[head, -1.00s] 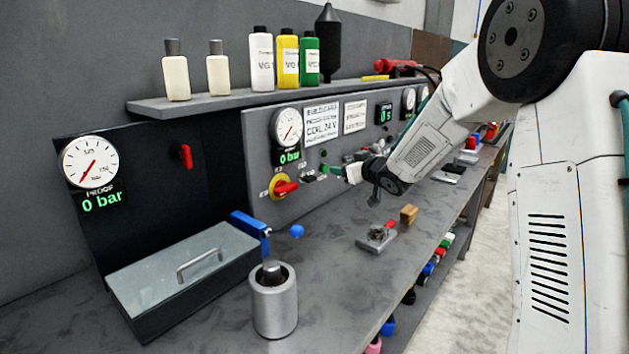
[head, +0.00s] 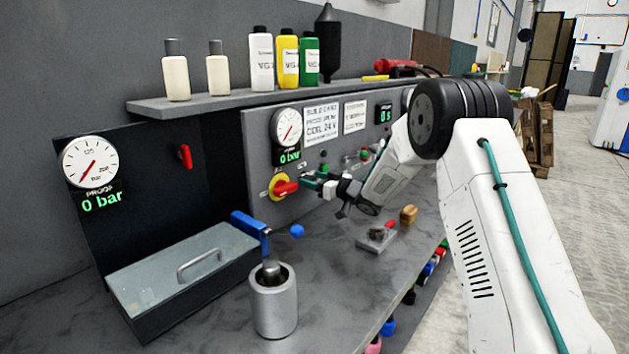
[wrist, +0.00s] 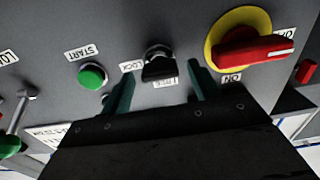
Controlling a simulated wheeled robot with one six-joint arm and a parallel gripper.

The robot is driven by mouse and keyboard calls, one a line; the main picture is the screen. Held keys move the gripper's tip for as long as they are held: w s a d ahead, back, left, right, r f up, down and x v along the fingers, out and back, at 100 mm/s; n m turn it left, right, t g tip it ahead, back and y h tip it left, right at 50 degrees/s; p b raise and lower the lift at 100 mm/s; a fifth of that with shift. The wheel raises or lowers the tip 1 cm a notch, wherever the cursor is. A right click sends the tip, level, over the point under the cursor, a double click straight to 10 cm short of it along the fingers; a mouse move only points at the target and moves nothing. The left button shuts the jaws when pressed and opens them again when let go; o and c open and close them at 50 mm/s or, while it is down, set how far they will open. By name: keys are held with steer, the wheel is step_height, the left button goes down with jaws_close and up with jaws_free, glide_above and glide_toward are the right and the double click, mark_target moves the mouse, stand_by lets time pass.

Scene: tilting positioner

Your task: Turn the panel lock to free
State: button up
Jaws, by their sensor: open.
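The panel lock (wrist: 158,66) shows in the wrist view as a black handle on a silver collar, beside a LOCK label (wrist: 131,66) on its left and a partly covered label below it. Which position the handle points to I cannot tell. My gripper (wrist: 161,82) is open, with one green finger on each side of the lock and no visible contact. In the head view my gripper (head: 313,180) is close to the grey control panel (head: 262,150), just right of the red switch, and hides the lock.
A red rotary switch on a yellow disc (wrist: 252,45) sits right of the lock; it also shows in the head view (head: 284,187). A green START button (wrist: 92,76) is on its left. A blue-handled lever (head: 250,228) and a metal cylinder (head: 274,305) stand on the bench.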

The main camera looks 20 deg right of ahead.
steer(key=shift+w+a, duration=0.15)
steer(key=shift+w, duration=0.05)
steer(key=c, duration=1)
steer(key=shift+n, duration=0.4)
steer(key=n, duration=0.3)
steer(key=shift+s+n, duration=0.1)
steer(key=shift+n, duration=0.3)
steer(key=n, duration=0.4)
steer(key=shift+n, duration=0.3)
steer(key=n, duration=0.4)
steer(key=shift+a+f, duration=0.1)
steer(key=shift+f, duration=0.05)
steer(key=n, duration=0.4)
steer(key=shift+f, duration=0.1)
steer(key=shift+n, duration=0.5)
